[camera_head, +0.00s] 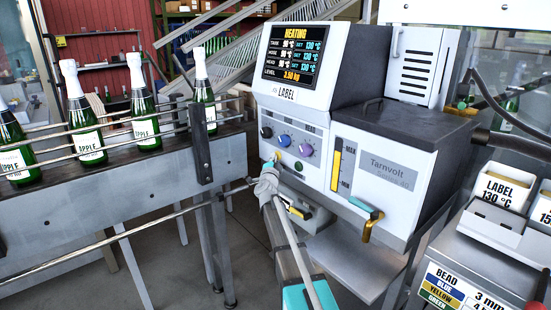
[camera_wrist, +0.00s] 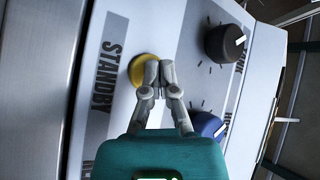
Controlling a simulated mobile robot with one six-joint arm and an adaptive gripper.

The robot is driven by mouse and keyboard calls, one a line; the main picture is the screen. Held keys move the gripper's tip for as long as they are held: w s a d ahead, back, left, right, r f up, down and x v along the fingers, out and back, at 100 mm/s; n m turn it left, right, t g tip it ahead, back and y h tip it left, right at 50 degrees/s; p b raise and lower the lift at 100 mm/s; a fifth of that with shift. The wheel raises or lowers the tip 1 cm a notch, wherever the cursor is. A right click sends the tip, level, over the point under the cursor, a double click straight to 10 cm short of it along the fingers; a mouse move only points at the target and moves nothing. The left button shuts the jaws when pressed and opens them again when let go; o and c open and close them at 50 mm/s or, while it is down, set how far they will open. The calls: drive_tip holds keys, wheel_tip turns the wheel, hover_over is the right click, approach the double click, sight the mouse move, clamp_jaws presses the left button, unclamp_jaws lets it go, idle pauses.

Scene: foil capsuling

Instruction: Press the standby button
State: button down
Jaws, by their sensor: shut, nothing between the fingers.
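The yellow standby button (camera_wrist: 143,70) sits on the pale front panel beside the printed word STANDBY (camera_wrist: 107,75) in the wrist view. My gripper (camera_wrist: 153,78) is shut and empty. Its fingertips overlap the button's edge in that view; I cannot tell whether they touch it. In the head view my gripper (camera_head: 268,168) is at the lower left of the white machine's (camera_head: 385,175) front panel, just below the knobs. The machine's screen (camera_head: 293,55) reads HEATING in yellow, with temperatures below.
A black knob (camera_wrist: 226,43) and a blue knob (camera_wrist: 207,125) stand close to the fingers. A purple knob (camera_head: 306,150) is further right. A conveyor with green bottles (camera_head: 83,120) runs at the left. A teal-tipped lever (camera_head: 364,208) and labelled bins (camera_head: 503,190) are at the right.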

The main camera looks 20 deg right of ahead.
drive_tip(key=shift+s+a, duration=0.25)
drive_tip(key=shift+a, duration=0.2)
idle(0.7)
drive_tip(key=shift+s+a, duration=0.3)
drive_tip(key=shift+a, duration=0.6)
drive_tip(key=shift+s+a, duration=0.35)
drive_tip(key=shift+a, duration=0.6)
drive_tip(key=shift+s+a, duration=0.3)
drive_tip(key=shift+a, duration=0.6)
